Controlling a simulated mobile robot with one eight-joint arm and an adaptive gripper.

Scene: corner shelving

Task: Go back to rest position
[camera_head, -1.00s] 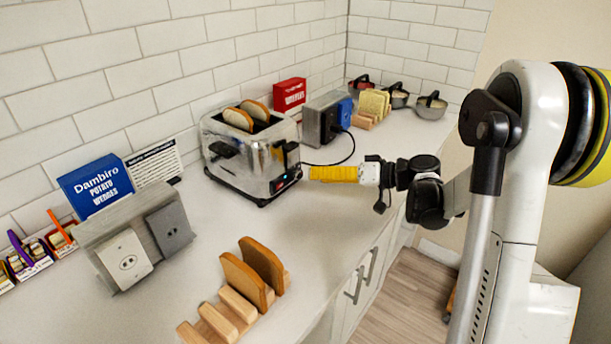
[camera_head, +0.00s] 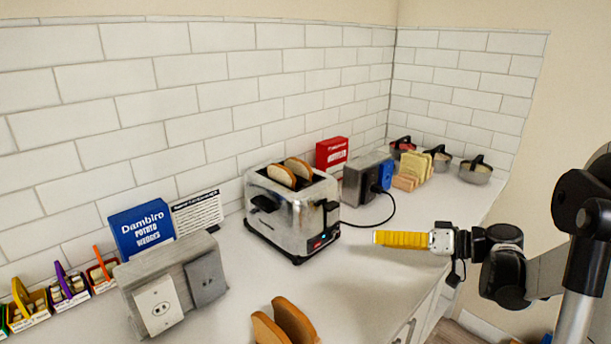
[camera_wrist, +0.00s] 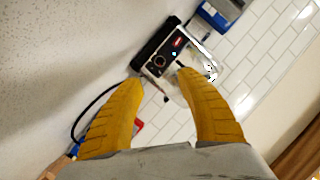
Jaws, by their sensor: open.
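My gripper (camera_head: 385,239) has yellow ribbed fingers and is over the counter, to the right of the toaster and apart from it in the head view. In the wrist view, its two fingers (camera_wrist: 160,82) are spread with nothing between them. Beyond the tips is the silver toaster (camera_wrist: 172,62), with its dark control panel facing me. In the head view the toaster (camera_head: 290,222) stands upright on the counter with two bread slices (camera_head: 290,173) showing in its top slots.
A grey outlet box (camera_head: 172,283) and a blue Dambiro box (camera_head: 142,229) stand left of the toaster. A second outlet box (camera_head: 362,178), a red box (camera_head: 331,155), a toast rack (camera_head: 413,172) and lidded bowls (camera_head: 475,171) line the back. The counter (camera_head: 365,285) before my gripper is clear.

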